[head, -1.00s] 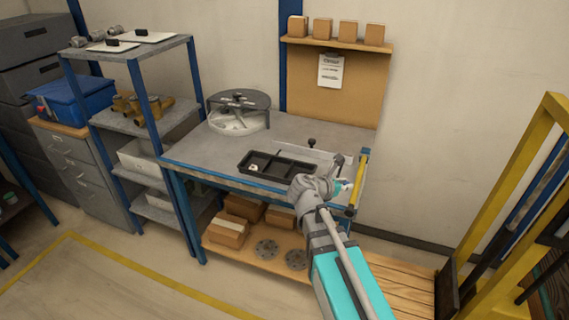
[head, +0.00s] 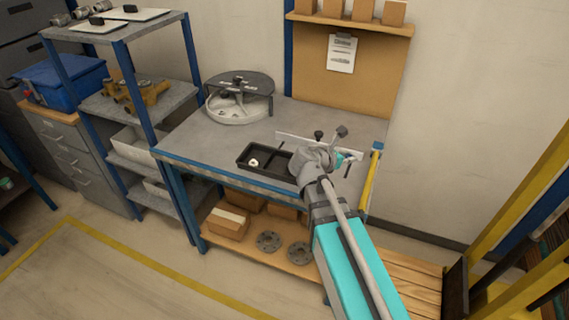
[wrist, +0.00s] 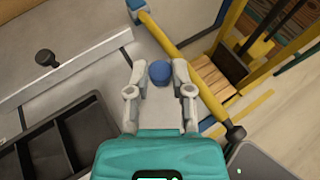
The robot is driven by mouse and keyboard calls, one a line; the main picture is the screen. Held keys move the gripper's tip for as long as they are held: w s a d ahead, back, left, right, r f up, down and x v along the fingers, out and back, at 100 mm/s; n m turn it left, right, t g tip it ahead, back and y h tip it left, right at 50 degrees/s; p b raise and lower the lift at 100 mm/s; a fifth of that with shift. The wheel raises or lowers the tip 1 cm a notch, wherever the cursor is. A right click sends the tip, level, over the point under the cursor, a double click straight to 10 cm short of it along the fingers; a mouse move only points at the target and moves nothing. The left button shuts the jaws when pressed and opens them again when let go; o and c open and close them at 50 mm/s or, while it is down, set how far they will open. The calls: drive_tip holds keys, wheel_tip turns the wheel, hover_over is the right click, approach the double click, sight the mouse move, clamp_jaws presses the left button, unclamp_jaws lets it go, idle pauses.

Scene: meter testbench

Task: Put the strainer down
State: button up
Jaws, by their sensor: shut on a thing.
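My gripper (wrist: 160,82) reaches over the right end of the grey workbench (head: 205,140). In the wrist view its two fingers are shut on a small blue round piece (wrist: 160,72), which I take to be the strainer. Only its rounded blue end shows clearly, and I cannot tell whether it touches the bench. In the head view my gripper (head: 345,160) is small and the held piece is largely hidden by my wrist. A black divided tray (head: 243,164) lies on the bench to the left of my gripper, with a small white piece (head: 254,162) in its left compartment.
A low pale fence (wrist: 75,69) with a black knob (wrist: 46,58) runs behind the tray. A yellow bar (head: 371,180) lines the bench's right edge. A round grey drum (head: 238,108) stands at the back left. Bare bench shows left of the tray.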

drive_tip(key=shift+w+d, duration=0.15)
drive_tip(key=shift+d, duration=0.05)
idle(0.3)
drive_tip(key=shift+a, duration=0.5)
drive_tip(key=s+a+n+t+y, duration=0.2)
drive_tip(key=s+a+n, duration=0.1)
drive_tip(key=a, duration=2)
drive_tip(key=shift+a+f+t+y+b, duration=0.3)
drive_tip(key=shift+f+b, duration=0.1)
drive_tip(key=b, duration=0.9)
hover_over(277, 171)
drive_tip(key=shift+w+f, duration=0.1)
drive_tip(key=shift+f, duration=4.45)
